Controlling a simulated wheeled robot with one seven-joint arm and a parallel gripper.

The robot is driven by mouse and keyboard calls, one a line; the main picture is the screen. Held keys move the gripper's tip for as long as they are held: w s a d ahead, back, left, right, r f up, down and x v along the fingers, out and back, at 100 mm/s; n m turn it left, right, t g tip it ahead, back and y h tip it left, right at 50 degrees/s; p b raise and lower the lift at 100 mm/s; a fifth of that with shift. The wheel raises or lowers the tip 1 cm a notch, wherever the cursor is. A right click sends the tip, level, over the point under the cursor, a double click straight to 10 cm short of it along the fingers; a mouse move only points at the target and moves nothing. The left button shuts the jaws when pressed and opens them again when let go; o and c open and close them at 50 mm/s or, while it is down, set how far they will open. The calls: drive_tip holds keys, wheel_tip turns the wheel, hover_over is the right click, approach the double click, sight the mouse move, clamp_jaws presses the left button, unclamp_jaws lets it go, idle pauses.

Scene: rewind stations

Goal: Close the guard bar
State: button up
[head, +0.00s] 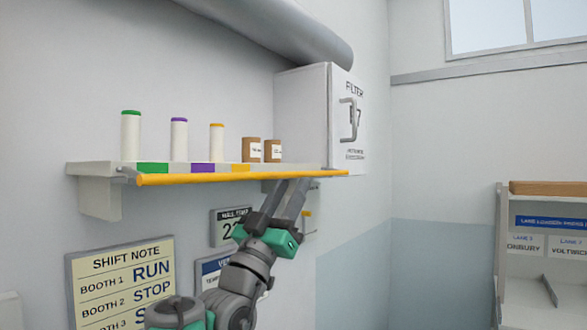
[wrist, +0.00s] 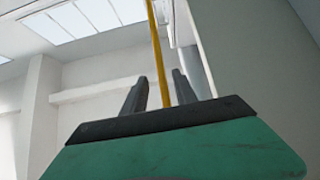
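The yellow guard bar (head: 215,177) runs lengthwise along the front of the wall shelf, at about the height of its front edge. Its left end is by a small grey bracket (head: 125,173). My gripper (head: 297,184) reaches up from below to the bar's right part. In the wrist view the bar (wrist: 156,50) runs down between the two dark fingers of my gripper (wrist: 160,86), with a gap on each side. The fingers are apart. I cannot tell whether they touch the bar, and its lower stretch is hidden behind my gripper's body.
The shelf (head: 98,170) holds white spools with green, purple and orange tops and two brown jars (head: 252,150). A white filter box (head: 302,110) stands at its right end. Signs (head: 122,285) hang below. A rack (head: 540,250) stands far right.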

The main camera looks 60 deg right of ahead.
sight(297, 175)
drive_tip(key=shift+t, duration=0.3)
drive_tip(key=p+x, duration=0.1)
drive_tip(key=x, duration=0.3)
drive_tip(key=shift+d+r+p, duration=0.15)
drive_tip(key=shift+p, duration=0.15)
drive_tip(key=shift+c, duration=0.5)
clamp_jaws()
